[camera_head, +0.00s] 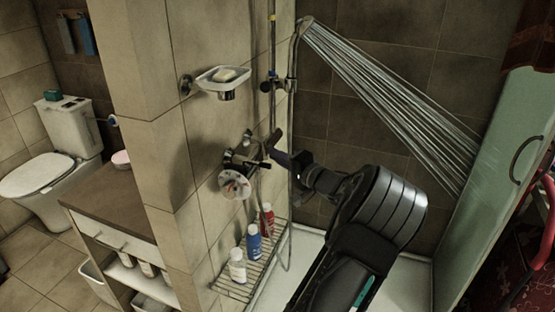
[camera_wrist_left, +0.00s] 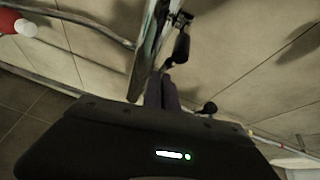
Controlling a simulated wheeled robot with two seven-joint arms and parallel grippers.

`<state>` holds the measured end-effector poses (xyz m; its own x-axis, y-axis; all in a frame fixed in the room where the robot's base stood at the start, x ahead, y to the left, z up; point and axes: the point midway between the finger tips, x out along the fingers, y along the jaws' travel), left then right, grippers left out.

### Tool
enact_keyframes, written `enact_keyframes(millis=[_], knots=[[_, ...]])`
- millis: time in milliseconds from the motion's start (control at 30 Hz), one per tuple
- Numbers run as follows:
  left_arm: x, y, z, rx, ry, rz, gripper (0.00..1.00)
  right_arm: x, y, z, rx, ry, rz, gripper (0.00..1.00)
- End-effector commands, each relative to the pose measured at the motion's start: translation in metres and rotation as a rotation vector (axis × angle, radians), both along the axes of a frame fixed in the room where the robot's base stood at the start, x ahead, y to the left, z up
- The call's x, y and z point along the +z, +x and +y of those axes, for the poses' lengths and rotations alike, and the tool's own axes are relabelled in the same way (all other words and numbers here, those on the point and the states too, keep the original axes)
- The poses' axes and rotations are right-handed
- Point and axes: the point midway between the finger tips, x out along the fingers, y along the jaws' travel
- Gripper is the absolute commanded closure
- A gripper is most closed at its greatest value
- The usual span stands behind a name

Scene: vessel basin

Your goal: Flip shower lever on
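The shower mixer (camera_head: 238,160) is on the tiled wall, with a dark lever (camera_head: 252,164) sticking out from it. Water is spraying from the shower head (camera_head: 304,24). My left gripper (camera_head: 274,155) is at the lever's outer end. In the left wrist view the black lever (camera_wrist_left: 181,48) lies just beyond the fingertips of my left gripper (camera_wrist_left: 163,80). The two fingers look closed together, with nothing visible between them. Whether they touch the lever is hard to tell. My right gripper is in neither view.
A soap dish (camera_head: 222,78) is on the wall above the mixer. Below it, a wire rack (camera_head: 236,287) holds bottles, including a blue one (camera_head: 253,243). A hose and riser pipe run beside the gripper. A glass door (camera_head: 507,170) stands at the right.

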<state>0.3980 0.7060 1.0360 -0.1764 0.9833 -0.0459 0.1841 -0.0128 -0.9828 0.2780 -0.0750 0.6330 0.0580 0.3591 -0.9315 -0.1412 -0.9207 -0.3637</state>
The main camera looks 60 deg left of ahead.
Motion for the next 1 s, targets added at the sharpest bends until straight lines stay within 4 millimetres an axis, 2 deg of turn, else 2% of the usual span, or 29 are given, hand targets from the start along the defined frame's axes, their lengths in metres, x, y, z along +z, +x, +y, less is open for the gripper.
enact_keyframes(millis=[367,533,667,733,1000], knots=[[0.006,-0.010,0.002,0.012,0.004,-0.007,1.00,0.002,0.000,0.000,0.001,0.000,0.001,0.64],[0.008,0.000,-0.002,0.009,0.003,-0.008,1.00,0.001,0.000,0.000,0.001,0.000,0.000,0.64],[0.010,0.018,-0.008,-0.001,0.000,-0.008,1.00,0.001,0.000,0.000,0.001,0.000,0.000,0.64],[0.011,0.030,-0.014,-0.008,-0.003,-0.008,1.00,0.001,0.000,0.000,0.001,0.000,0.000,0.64],[0.013,0.017,-0.079,-0.012,-0.007,-0.011,1.00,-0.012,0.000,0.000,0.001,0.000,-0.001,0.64]])
